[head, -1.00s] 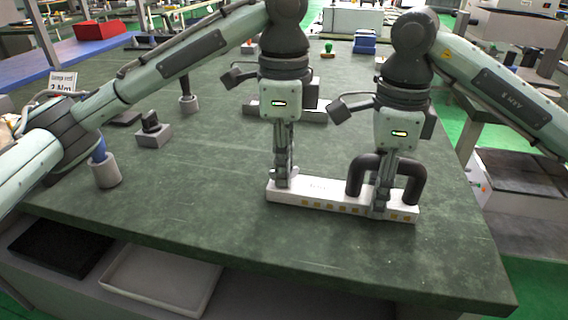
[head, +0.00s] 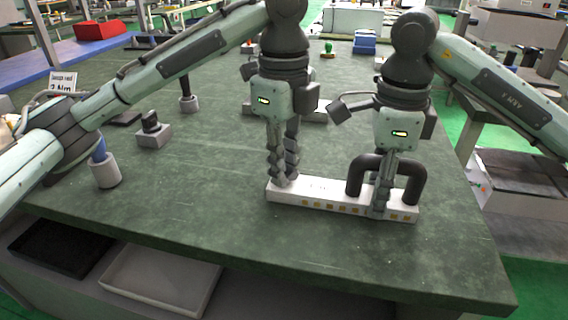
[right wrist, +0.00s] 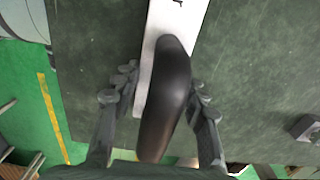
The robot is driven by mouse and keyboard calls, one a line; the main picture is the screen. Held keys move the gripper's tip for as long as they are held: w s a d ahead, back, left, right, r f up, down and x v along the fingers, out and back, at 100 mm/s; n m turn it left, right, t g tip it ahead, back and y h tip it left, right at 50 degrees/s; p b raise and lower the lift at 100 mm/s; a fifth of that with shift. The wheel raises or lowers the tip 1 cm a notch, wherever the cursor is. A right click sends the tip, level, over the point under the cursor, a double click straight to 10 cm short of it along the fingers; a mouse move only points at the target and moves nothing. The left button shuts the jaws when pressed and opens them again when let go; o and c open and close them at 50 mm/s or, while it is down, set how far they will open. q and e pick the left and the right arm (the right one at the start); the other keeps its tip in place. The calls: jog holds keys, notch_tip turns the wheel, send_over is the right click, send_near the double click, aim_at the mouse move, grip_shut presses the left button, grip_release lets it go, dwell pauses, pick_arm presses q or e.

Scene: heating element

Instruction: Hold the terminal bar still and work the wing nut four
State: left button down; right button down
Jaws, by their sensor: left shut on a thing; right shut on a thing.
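The white terminal bar (head: 325,188) lies on the green table near its front edge, with small yellowish marks along its front face. A black, looped heating element (head: 412,180) arches over its right end. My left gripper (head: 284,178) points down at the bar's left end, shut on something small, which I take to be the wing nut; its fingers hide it. My right gripper (head: 380,212) is shut on the terminal bar towards its right end. The right wrist view shows its fingers on either side of the white bar (right wrist: 178,18) and the black element (right wrist: 165,95).
A grey cup with a blue handle (head: 106,172), a small block with a dark knob (head: 153,136) and a torque sign (head: 62,80) stand to the left. A grey holder (head: 188,104) is further back. The table in front of the bar is clear.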

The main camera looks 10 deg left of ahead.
pick_arm(q)
jog(key=c, duration=1.5)
grip_release()
jog(key=shift+o, duration=0.2)
notch_tip(320, 180, up, 12)
pick_arm(e)
jog(key=c, duration=0.8)
grip_release()
notch_tip(320, 180, up, 12)
